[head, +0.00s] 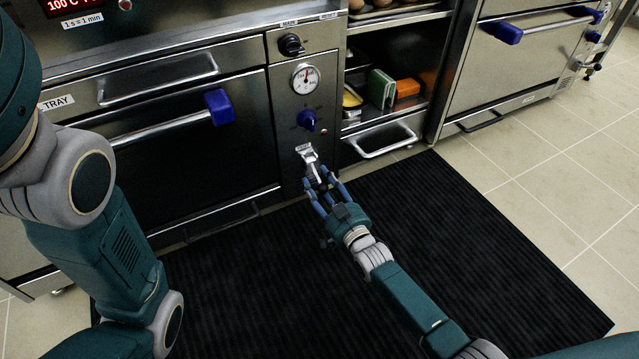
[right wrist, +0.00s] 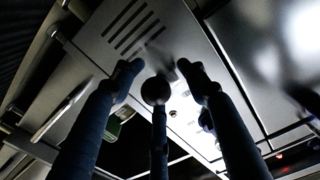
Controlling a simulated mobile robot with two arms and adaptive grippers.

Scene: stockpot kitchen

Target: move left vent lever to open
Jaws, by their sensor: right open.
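The left vent lever (head: 310,162) is a small pale metal handle low on the oven's narrow control panel, below a blue knob. My right gripper (head: 322,184) is at the lever's lower end, with its blue fingers spread around or just in front of it. In the right wrist view the open fingers (right wrist: 158,80) point at the steel panel, with a blurred grey shape between their tips. I cannot tell whether any finger touches the lever. My left arm shows at the left, but its gripper is out of the picture.
The control panel also carries a blue knob (head: 307,120), a round gauge (head: 305,78) and a black knob (head: 291,45). An oven door handle (head: 165,131) is to the left. An open shelf (head: 385,122) and pull-out handle (head: 380,142) are to the right. A black mat (head: 440,240) covers the floor.

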